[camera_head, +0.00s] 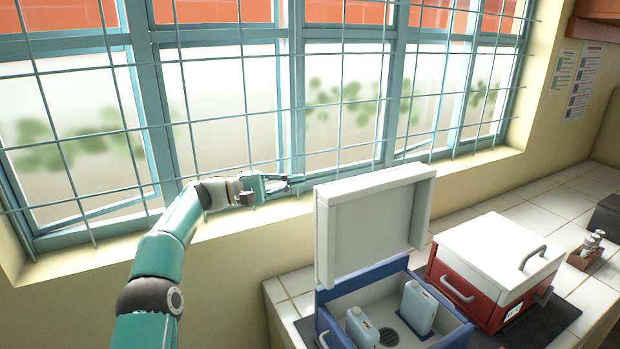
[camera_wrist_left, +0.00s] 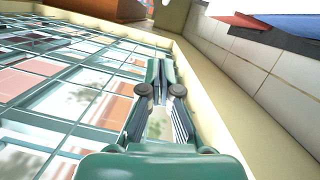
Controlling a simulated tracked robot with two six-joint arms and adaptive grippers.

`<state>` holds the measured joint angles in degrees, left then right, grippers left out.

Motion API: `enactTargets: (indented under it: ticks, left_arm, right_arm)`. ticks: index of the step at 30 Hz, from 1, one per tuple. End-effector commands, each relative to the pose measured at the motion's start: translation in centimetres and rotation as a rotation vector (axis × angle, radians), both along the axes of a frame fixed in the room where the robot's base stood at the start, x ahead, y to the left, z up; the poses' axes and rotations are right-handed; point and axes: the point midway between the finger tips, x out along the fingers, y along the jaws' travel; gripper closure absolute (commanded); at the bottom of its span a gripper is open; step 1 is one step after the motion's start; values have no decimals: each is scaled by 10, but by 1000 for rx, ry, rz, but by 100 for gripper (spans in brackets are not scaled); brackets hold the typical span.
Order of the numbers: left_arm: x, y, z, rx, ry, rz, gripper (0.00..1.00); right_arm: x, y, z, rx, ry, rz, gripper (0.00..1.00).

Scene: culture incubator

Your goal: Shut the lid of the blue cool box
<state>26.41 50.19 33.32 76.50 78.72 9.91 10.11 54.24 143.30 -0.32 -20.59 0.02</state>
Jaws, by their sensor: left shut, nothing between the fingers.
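The blue cool box (camera_head: 344,312) stands on the tiled counter in the head view. Its white lid (camera_head: 372,222) is open and stands upright at the back of the box. Two pale blue bottles or packs (camera_head: 419,307) stand inside the box. My left gripper (camera_head: 298,181) is shut and empty, to the left of the lid near its top, in front of the window. A gap shows between the fingertips and the lid. In the left wrist view the shut fingers (camera_wrist_left: 160,72) point along the window sill. My right gripper is in neither view.
A red cool box (camera_head: 466,290) with a shut white lid (camera_head: 500,253) stands close to the right of the blue one. A small bottle rack (camera_head: 587,256) is farther right. The barred window (camera_head: 230,110) lies behind my left arm.

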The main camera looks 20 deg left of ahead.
Motion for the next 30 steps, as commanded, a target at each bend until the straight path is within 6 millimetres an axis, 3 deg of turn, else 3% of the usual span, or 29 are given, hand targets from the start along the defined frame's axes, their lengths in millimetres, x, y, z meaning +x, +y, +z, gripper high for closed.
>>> enactTargets:
  ticks: [9, 15, 18, 27, 30]
  left_arm:
    - [42, -54, 4, -2, 8, -11, 100]
    - [60, -77, 5, -2, 8, -13, 100]
    - [56, -79, 0, -3, 8, -12, 100]
    - [45, -92, 3, -1, 8, -15, 100]
    - [41, -97, 8, -3, 8, -14, 100]
  right_arm:
    - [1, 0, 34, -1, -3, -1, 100]
    - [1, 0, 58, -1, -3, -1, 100]
    - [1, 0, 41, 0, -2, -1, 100]
    - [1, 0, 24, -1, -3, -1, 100]
    - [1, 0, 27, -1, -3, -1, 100]
